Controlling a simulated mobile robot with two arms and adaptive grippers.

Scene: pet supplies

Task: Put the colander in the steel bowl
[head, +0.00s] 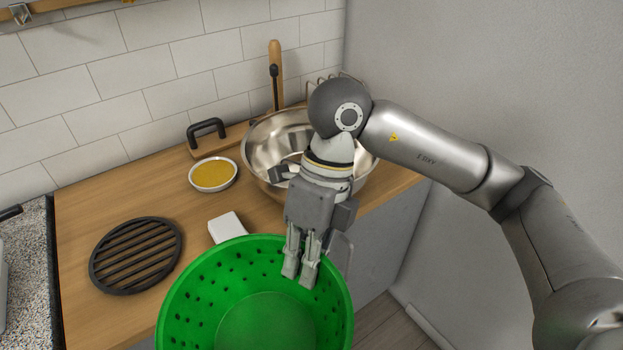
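The green colander (215,282) is at the bottom centre of the head view, its open top facing up; its lower part is cut off by the frame edge. My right gripper (315,265) is shut on its far right rim, with finger parts inside the wall and another part outside. The colander appears held in front of the counter's edge. The steel bowl (262,150) stands on the counter behind my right gripper, partly hidden by my wrist. A dark utensil and a grey part show in or over it. My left gripper is not in view.
On the wooden counter (85,215) are a black round trivet (137,256), a white block (228,227), a small dish of yellow contents (213,175) and a board with a black handle (207,130). A tiled wall is behind; a grey wall (480,70) is at right.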

